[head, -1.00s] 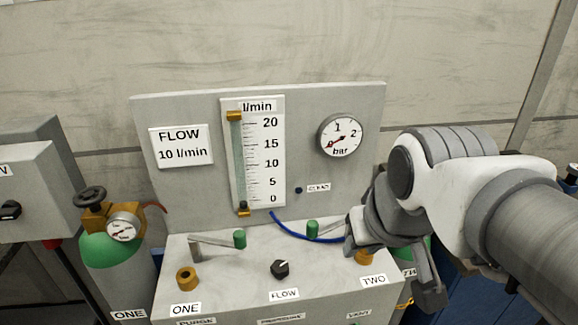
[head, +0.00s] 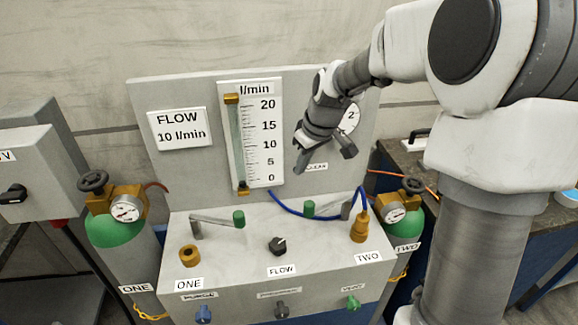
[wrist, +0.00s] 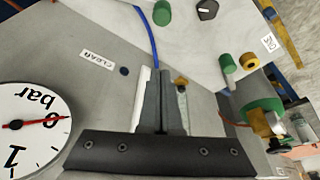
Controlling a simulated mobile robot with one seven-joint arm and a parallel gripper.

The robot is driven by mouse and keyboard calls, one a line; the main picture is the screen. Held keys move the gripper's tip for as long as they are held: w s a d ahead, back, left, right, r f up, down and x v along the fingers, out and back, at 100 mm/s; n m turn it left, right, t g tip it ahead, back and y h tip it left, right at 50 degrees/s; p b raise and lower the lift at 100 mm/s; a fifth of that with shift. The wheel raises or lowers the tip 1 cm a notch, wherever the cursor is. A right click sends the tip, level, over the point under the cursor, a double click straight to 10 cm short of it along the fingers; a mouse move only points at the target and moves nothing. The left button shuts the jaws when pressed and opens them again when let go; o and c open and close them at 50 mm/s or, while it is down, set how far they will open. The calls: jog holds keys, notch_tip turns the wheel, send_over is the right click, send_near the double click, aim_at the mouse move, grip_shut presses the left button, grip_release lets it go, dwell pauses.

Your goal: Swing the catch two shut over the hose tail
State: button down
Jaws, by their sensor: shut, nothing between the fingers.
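Catch two, a grey lever with a green knob (head: 309,209), points left from its pivot post, away from the hose tail. Its knob (wrist: 162,13) also shows at the top of the wrist view. The brass hose tail (head: 359,228) stands upright at the port above the TWO label, with the blue hose (head: 290,210) looping from its top. Its seat in the port is hard to see. My gripper (head: 300,165) is above and behind catch two, in front of the back panel, touching neither. Its fingers (wrist: 165,103) are together and empty in the wrist view.
Catch one (head: 239,218) and its empty brass port (head: 189,255) are at the left of the bench top. The black FLOW knob (head: 278,246) is in the middle. Cylinder two (head: 401,224) stands close at the right. The pressure gauge (wrist: 32,125) needle is near 0.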

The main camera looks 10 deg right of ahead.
jog(key=x, duration=1.1)
jog(key=shift+s+d+r+p, duration=0.2)
jog(key=shift+s+d, duration=0.35)
jog(key=shift+s, duration=0.35)
jog(key=shift+s+d+r+p, duration=0.15)
jog(key=shift+s+d, duration=0.4)
jog(key=shift+s, duration=0.3)
